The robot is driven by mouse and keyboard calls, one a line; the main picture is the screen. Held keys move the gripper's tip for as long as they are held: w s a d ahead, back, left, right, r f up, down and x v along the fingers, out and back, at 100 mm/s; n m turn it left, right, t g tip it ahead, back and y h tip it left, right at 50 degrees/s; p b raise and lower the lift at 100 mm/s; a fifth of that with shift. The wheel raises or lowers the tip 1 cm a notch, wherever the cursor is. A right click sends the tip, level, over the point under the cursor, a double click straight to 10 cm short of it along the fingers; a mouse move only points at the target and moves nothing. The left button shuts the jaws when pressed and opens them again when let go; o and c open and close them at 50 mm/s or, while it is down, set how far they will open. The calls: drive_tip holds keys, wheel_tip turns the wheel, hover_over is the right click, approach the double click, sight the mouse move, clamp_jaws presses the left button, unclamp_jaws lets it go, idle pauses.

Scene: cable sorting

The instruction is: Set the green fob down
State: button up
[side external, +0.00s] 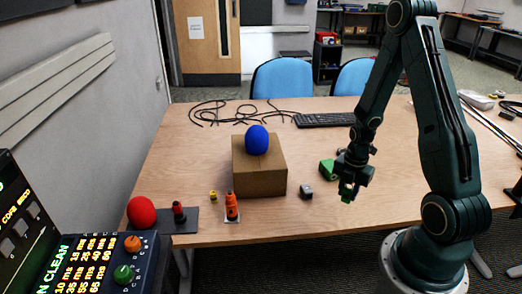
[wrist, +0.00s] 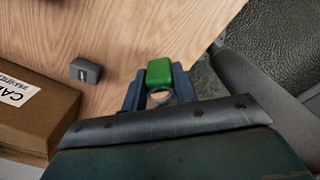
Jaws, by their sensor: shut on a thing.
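My gripper (side external: 349,192) is shut on the green fob, which shows as a small bit of green (side external: 344,185) between the fingers in the side view. In the wrist view, the green fob (wrist: 160,71) sits between the two blue-grey fingers of my gripper (wrist: 158,88), with a round ring-like part at its near end. The fob appears held above the wooden table (wrist: 110,35), close to its edge; the exact height is hard to tell.
A grey block (side external: 306,191), also in the wrist view (wrist: 86,70), lies left of my gripper. A cardboard box (side external: 260,180) bears a blue ball (side external: 257,140). A larger green block (side external: 327,170) lies just behind my gripper. An orange-red object (side external: 231,206) stands near the front edge.

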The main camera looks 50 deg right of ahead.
sight(345, 202)
drive_tip(key=shift+f, duration=0.4)
drive_tip(key=shift+f, duration=0.15)
drive_tip(key=shift+f, duration=1.75)
drive_tip(key=shift+f, duration=0.15)
drive_tip(key=o, duration=0.9)
drive_tip(key=shift+o, duration=0.2)
drive_tip(key=shift+r, duration=6.15)
drive_tip(key=shift+r, duration=0.1)
